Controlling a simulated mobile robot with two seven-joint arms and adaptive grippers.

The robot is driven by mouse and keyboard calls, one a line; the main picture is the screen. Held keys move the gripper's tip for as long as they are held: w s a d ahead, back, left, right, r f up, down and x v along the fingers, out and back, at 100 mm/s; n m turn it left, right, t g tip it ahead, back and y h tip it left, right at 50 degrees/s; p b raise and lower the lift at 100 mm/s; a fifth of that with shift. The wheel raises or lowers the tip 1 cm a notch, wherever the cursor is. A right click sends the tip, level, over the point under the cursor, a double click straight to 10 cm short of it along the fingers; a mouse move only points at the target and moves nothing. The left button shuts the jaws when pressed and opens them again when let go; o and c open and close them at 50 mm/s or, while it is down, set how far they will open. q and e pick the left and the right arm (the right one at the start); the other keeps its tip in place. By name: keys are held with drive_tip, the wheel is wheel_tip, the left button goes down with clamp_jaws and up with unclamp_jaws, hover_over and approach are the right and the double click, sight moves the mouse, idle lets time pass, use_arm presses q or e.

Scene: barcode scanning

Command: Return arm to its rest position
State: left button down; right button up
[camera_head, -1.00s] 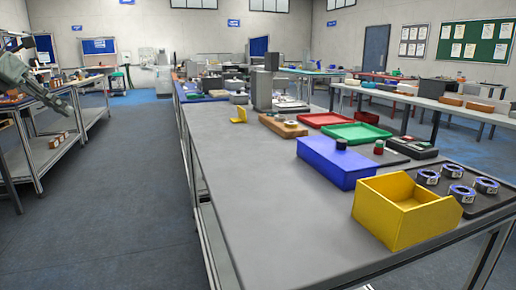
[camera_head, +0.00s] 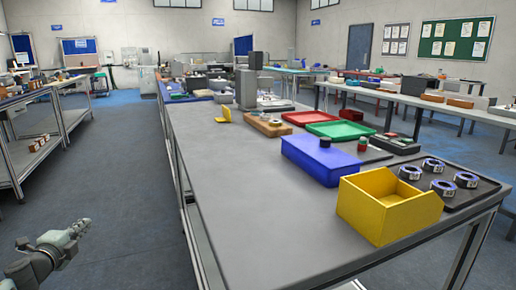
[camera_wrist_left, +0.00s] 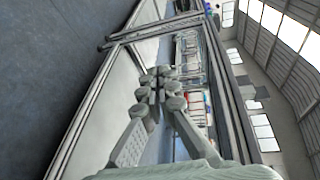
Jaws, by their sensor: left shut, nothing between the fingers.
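My left gripper (camera_head: 80,226) shows at the lower left of the head view, over the floor to the left of the main table (camera_head: 225,215). It is shut and empty, clear of the table. In the left wrist view its closed fingers (camera_wrist_left: 158,88) point toward the side of a table frame, with nothing between them. My right gripper is in neither view.
On the table are a yellow bin (camera_head: 385,212), a blue box (camera_head: 315,165), a dark tray with several rolls (camera_head: 462,200), and green (camera_head: 340,130) and red trays (camera_head: 308,117). A shelf bench (camera_head: 15,165) stands at the left. The aisle floor (camera_head: 115,180) is clear.

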use_arm(q)
drive_tip(key=s+a+f+n+g+y, duration=0.2)
drive_tip(key=s+a+f+n+g, duration=0.15)
drive_tip(key=s+f, duration=0.45)
drive_tip(key=s+a+f+n+g+y, duration=0.2)
drive_tip(key=s+f+n+g, duration=0.25)
drive_tip(key=s, duration=0.85)
drive_tip(key=s+a+f+n+g+y, duration=0.2)
drive_tip(key=s+a+f+n+g, duration=0.1)
drive_tip(key=s+f, duration=0.55)
drive_tip(key=s+d+f+n+h, duration=0.1)
drive_tip(key=s+d+f+h, duration=0.1)
drive_tip(key=d, duration=0.8)
drive_tip(key=s+d+f+n+g+h, duration=0.1)
drive_tip(key=s+d+f+n+h, duration=0.1)
drive_tip(key=s+d+f, duration=0.2)
drive_tip(key=s+d+f+n+g+h, duration=0.1)
drive_tip(key=d+f, duration=0.6)
drive_tip(key=d, duration=1)
drive_tip(key=s+h, duration=0.1)
drive_tip(key=s, duration=0.1)
drive_tip(key=shift+s+d+f+n+h, duration=0.25)
drive_tip(key=shift+s+f+n+h, duration=0.05)
drive_tip(key=shift+s+n, duration=0.1)
